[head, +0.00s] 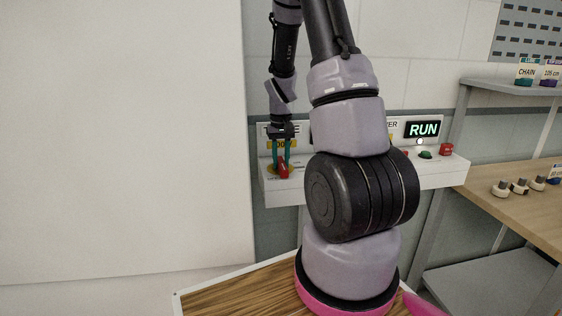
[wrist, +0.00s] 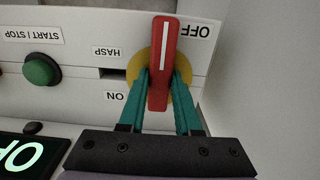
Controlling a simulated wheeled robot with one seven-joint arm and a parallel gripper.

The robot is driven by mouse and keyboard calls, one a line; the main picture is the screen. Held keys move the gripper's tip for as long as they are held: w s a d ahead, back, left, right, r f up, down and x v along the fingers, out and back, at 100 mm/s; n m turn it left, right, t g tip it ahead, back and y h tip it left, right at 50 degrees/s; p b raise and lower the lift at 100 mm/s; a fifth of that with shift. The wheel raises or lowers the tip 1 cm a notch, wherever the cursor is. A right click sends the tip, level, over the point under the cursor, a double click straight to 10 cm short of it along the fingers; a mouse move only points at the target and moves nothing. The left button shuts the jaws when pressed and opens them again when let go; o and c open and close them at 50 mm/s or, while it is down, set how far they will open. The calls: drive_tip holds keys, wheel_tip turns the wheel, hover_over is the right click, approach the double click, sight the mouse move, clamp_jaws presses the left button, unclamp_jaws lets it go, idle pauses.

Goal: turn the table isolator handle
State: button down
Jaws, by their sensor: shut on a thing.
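The isolator handle (wrist: 164,50) is a red lever with a white stripe, set on a yellow round plate (wrist: 133,70). In the wrist view it stands nearly upright in the picture, its striped end beside the upside-down OFF label (wrist: 196,31). The ON label (wrist: 116,96) is lower left of it. My gripper (wrist: 166,74) has its teal fingers on both sides of the handle and is shut on it. In the head view my gripper (head: 281,163) reaches down to the red handle (head: 284,171) on the white panel; part of the handle is hidden there.
The wrist view shows a green START/STOP button (wrist: 42,69), a HASP slot (wrist: 112,73) and a lit display (wrist: 25,155). In the head view, a RUN display (head: 422,130), a red button (head: 446,149) and a wooden bench (head: 515,205) are to the right. My arm hides the panel's middle.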

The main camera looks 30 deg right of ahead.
idle(0.5)
drive_tip(key=n, duration=0.4)
drive_tip(key=shift+d+n, duration=0.25)
drive_tip(key=shift+n, duration=0.15)
drive_tip(key=n, duration=0.4)
drive_tip(key=shift+w+d, duration=0.1)
drive_tip(key=shift+d, duration=0.15)
drive_tip(key=n, duration=0.5)
drive_tip(key=shift+w+d, duration=0.1)
drive_tip(key=shift+w, duration=0.05)
drive_tip(key=shift+w+d+n, duration=0.1)
drive_tip(key=shift+w+n, duration=0.05)
drive_tip(key=shift+n, duration=1.85)
drive_tip(key=c, duration=0.6)
unclamp_jaws()
